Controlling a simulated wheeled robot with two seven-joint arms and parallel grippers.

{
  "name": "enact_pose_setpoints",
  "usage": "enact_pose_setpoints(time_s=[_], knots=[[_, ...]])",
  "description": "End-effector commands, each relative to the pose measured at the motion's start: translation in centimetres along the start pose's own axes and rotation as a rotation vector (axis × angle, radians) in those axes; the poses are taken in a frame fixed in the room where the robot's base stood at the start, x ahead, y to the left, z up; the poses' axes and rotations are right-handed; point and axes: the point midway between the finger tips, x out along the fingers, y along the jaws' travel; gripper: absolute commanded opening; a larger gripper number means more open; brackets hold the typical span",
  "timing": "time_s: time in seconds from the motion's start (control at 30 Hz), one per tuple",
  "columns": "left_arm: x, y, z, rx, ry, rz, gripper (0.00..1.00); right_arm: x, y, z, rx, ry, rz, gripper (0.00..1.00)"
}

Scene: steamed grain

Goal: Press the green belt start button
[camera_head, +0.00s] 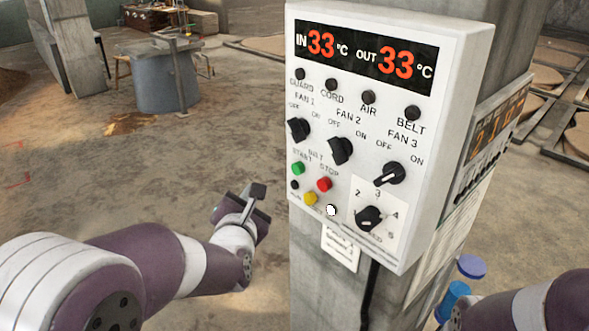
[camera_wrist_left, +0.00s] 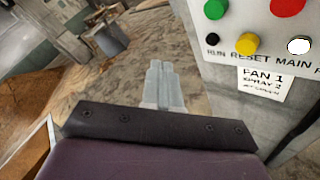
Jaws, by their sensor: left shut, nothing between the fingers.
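The green belt start button (camera_head: 298,168) is on the lower left of the white control panel (camera_head: 440,60), under the BELT START label. The red stop button (camera_head: 324,184) is right of it, with a yellow button (camera_head: 311,199) below. In the left wrist view the green button (camera_wrist_left: 215,9) is near the top edge. My left gripper (camera_head: 257,190) is shut and empty, left of the panel and a little lower than the green button, apart from it. Its fingers (camera_wrist_left: 163,82) point forward in the wrist view. My right gripper is out of view; only part of that arm shows.
The panel is fixed to a concrete pillar (camera_head: 315,270). Knobs such as the fan 1 knob (camera_head: 299,129) stick out above the buttons. A black cable (camera_head: 370,290) hangs below. Blue containers (camera_head: 455,298) are at lower right.

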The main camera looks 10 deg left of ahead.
Motion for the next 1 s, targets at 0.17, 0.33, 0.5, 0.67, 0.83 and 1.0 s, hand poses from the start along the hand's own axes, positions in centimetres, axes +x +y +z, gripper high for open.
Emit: enact_pose_setpoints(time_s=[0.17, 0.33, 0.5, 0.67, 0.83, 1.0], knots=[[1.0, -0.6, 1.0, 0.001, 0.0, -0.003, 0.0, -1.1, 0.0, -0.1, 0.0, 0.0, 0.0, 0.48], [2.7, -1.8, 2.4, 0.003, 0.0, -0.004, 0.0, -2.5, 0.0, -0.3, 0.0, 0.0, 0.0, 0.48], [4.4, -3.3, 3.2, 0.001, 0.0, -0.001, 0.0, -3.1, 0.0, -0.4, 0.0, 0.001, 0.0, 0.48], [5.5, -4.1, 3.9, 0.002, -0.001, -0.001, 0.0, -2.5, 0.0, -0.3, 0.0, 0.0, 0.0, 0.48], [6.0, -4.5, 4.3, 0.001, 0.001, -0.001, 0.0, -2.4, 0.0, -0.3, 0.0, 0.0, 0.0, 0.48], [6.1, -4.5, 4.4, 0.002, 0.0, -0.001, 0.0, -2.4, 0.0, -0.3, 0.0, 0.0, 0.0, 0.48]])
